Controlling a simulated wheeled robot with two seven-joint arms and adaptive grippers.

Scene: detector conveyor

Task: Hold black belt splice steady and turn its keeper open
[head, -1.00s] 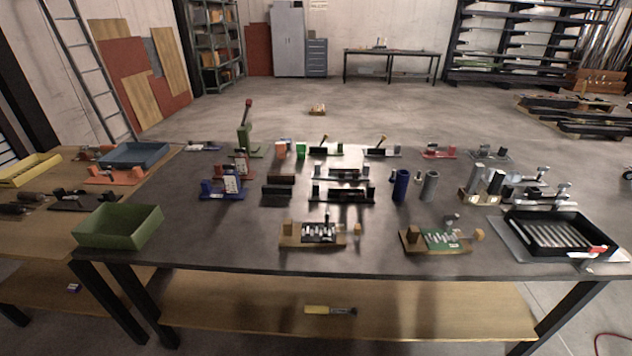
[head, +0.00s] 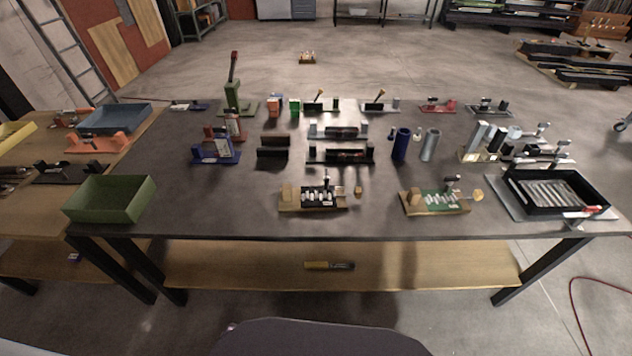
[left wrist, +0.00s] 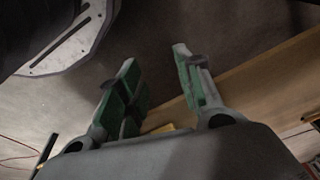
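The black belt splice (head: 322,197) lies on a wooden base near the front edge of the dark table, in the middle of the head view. Pale strips show across its black face. A small upright post stands behind it, and a wooden block sits at each end of it. The keeper is too small to tell apart. My left gripper (left wrist: 155,64) shows only in the left wrist view, open and empty, over the floor and a wooden board. It is away from the splice. My right gripper is in neither view.
A similar green splice (head: 440,201) sits to the right on its own wooden base. A green bin (head: 110,212) stands at the front left, a black tray (head: 507,201) at the front right. Several fixtures stand behind. Table surface is clear left of the black splice.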

